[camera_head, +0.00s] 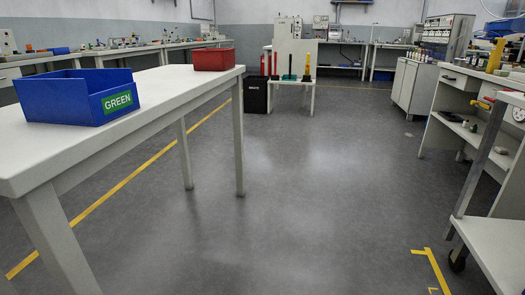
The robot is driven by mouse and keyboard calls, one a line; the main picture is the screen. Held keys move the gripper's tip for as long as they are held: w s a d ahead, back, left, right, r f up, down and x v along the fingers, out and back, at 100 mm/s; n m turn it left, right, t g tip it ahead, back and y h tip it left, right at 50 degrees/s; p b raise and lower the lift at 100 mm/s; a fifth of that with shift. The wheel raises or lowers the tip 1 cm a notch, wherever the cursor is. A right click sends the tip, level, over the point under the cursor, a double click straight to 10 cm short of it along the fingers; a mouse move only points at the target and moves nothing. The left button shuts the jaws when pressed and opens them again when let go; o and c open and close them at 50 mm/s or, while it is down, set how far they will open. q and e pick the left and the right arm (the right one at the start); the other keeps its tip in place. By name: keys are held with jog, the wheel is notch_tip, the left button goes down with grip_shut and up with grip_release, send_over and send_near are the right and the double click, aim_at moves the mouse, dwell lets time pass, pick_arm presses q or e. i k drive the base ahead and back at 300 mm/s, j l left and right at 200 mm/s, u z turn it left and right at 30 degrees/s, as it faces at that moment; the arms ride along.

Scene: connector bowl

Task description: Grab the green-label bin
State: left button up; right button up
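A blue open-topped bin (55,102) with a green label (117,101) reading "GREEN" stands on the white table (160,92) at the left. It sits toward the table's near end, with its label facing right and toward me. The bin's inside floor is hidden by its walls. Neither of my grippers shows in the head view.
A red bin (214,59) stands at the table's far end. Workbenches with clutter line the left and back walls. A black bin (255,96) stands on the floor beside a small white stand. A shelved bench (458,124) is at the right. The grey floor (300,190) between is clear.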

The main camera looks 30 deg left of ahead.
aim_at(90, 97)
jog(key=j+u, duration=0.15)
jog(key=u, duration=1.35)
jog(key=i+l, duration=0.05)
